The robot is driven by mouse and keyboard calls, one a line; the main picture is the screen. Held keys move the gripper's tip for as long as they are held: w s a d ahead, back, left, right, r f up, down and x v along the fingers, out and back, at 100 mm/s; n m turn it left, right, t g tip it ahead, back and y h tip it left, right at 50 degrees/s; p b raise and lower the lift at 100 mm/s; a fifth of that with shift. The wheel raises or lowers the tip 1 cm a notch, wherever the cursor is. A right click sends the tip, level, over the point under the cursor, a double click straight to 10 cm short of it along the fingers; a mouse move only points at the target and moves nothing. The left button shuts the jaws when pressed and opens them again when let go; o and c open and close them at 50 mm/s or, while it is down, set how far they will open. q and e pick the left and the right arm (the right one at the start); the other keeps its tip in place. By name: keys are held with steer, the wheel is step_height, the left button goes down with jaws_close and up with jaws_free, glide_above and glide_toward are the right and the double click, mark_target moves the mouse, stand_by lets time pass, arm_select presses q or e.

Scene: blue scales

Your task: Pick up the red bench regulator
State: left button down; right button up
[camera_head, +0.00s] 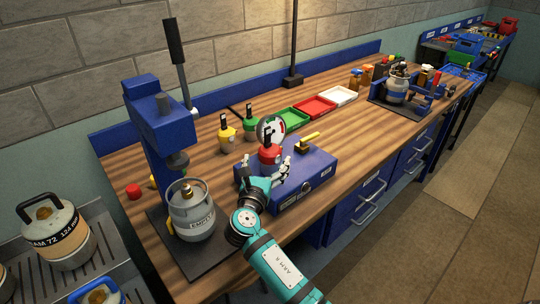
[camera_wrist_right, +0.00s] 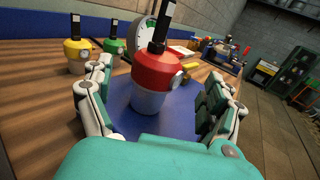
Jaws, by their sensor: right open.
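The red bench regulator (camera_head: 269,156) has a red top, a pale lower body and a black upright stem. It stands upright on the blue scale (camera_head: 310,184), in front of the round dial (camera_head: 271,130). In the right wrist view the regulator (camera_wrist_right: 157,72) is between the two fingers of my right gripper (camera_wrist_right: 158,105). That gripper is open, with a gap visible on the finger side at right. In the head view my right gripper (camera_head: 268,178) is at the regulator's near side and hides its lower part. My left gripper is not in view.
A yellow regulator (camera_head: 227,137) and a green regulator (camera_head: 250,127) stand behind on the wooden bench. A brass-coloured piece (camera_head: 307,142) lies on the scale's far side. A grey canister (camera_head: 191,213) stands under the blue press (camera_head: 160,130) at left. Coloured trays (camera_head: 314,107) lie farther back.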

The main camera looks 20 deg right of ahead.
mark_target(267, 158)
steer(key=p+x, duration=0.1)
steer(key=x, duration=0.3)
steer(key=shift+w, duration=0.25)
steer(key=shift+w+d+f, duration=0.15)
steer(key=shift+w+d, duration=0.1)
steer(key=shift+w, duration=0.05)
steer(key=shift+c, duration=1.4)
steer(key=c, duration=1.1)
steer(key=shift+c, duration=1)
